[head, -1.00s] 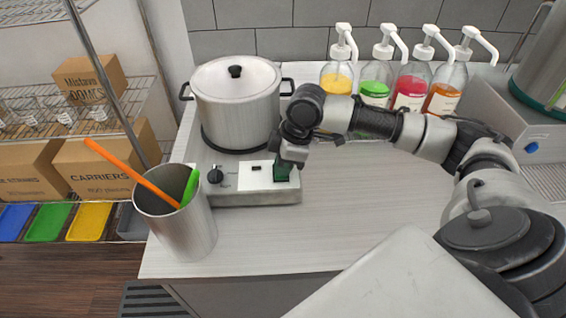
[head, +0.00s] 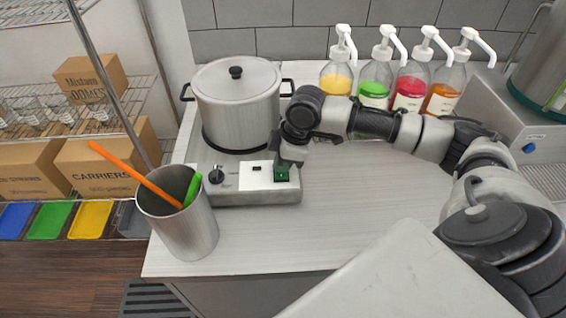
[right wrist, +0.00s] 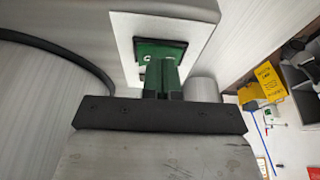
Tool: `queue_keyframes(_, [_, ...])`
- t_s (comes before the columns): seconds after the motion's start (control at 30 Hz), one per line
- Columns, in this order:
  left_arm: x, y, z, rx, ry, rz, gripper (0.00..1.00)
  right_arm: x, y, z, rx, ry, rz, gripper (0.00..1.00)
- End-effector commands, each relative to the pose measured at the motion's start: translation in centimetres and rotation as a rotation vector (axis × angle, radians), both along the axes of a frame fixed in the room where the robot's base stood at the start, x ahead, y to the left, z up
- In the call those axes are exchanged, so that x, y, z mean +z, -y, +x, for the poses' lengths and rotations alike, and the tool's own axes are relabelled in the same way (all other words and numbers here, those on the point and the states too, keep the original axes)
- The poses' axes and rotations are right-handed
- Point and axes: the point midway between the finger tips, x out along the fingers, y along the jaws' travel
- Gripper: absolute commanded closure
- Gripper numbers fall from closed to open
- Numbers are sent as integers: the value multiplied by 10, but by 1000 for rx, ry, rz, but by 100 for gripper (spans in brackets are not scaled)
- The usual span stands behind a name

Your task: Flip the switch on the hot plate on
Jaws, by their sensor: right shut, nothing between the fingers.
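The hot plate (head: 230,198) is a grey box on the counter with a large lidded pot (head: 236,108) on it. Its front panel has a black knob (head: 215,176) on the left and a green switch (head: 282,176) at the right end. The switch also shows in the right wrist view (right wrist: 155,53) on a white plate. My right gripper (head: 283,166) is shut and empty, with its tips right at the switch. In the right wrist view the gripper tips (right wrist: 161,80) overlap the switch's lower part. Whether they touch it I cannot tell. My left gripper is not in view.
A metal cup (head: 190,230) with an orange and a green utensil stands just left of the hot plate. Several pump bottles (head: 410,88) line the back wall. The counter (head: 350,215) right of the hot plate is clear beneath my right arm.

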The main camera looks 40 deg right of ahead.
Motion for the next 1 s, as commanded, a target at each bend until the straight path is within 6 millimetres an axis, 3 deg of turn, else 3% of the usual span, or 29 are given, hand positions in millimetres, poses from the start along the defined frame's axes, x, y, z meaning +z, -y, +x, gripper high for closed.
queue_keyframes(0.47, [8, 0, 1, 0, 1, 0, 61, 5, 1, 2, 0, -1, 0, 100])
queue_keyframes(0.87, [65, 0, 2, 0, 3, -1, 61, 49, -5, 3, -3, 0, 1, 100])
queue_keyframes(1.0, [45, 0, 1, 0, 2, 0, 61, 64, 0, -6, -2, 5, -3, 100])
